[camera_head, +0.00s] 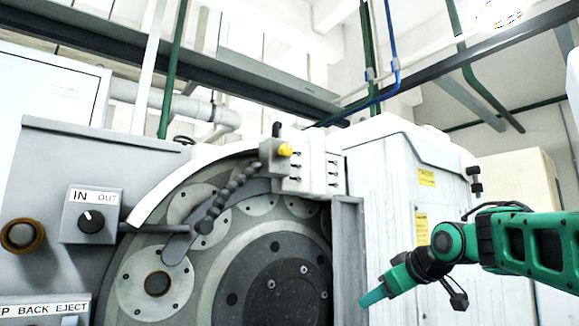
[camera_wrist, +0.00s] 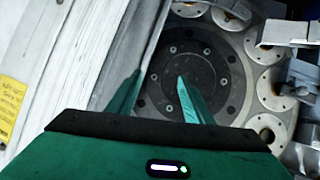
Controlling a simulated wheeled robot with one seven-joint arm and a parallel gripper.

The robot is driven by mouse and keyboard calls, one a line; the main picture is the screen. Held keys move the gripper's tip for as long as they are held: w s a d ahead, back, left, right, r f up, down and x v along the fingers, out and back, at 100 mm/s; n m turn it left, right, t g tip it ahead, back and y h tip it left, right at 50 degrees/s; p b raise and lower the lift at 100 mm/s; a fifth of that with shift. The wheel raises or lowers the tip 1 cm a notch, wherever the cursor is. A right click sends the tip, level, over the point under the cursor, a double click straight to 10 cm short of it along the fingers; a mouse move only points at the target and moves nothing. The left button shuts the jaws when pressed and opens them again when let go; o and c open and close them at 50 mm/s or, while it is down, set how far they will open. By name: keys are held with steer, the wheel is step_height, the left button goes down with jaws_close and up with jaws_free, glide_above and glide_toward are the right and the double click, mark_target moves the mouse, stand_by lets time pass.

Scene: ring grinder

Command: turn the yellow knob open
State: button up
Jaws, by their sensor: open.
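The yellow knob (camera_head: 285,150) sits on a grey valve block at the upper middle of the grinder in the head view, beside a white manifold. A black segmented hose runs down and left from the block. I cannot make out the knob in the wrist view. My gripper (camera_head: 372,298) is at the lower right in the head view, well below and right of the knob and apart from it. In the wrist view my gripper (camera_wrist: 160,92) has two green fingers apart with nothing between them, over the dark round hub.
The grinder's round hub (camera_head: 275,280) fills the middle, ringed by grey discs. A grey upright panel (camera_head: 348,255) and a white cabinet (camera_head: 385,200) stand right of it. An IN/OUT switch box (camera_head: 91,215) is at left. Open air lies between my gripper and the knob.

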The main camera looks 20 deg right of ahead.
steer(key=w+a+r+n+t+y, duration=0.2)
steer(key=r+n, duration=0.1)
steer(key=r, duration=0.6)
steer(key=w+a+r+n+t+y, duration=0.1)
steer(key=w+a+r+n+t, duration=0.15)
steer(key=r, duration=0.55)
steer(key=n+y, duration=0.9)
steer(key=n, duration=0.1)
glide_toward(289, 151)
steer(key=shift+g, duration=0.25)
steer(key=x, duration=0.9)
steer(key=shift+w+d+r, duration=0.1)
steer(key=shift+r, duration=0.2)
steer(key=c, duration=1.1)
steer(key=shift+o, duration=0.2)
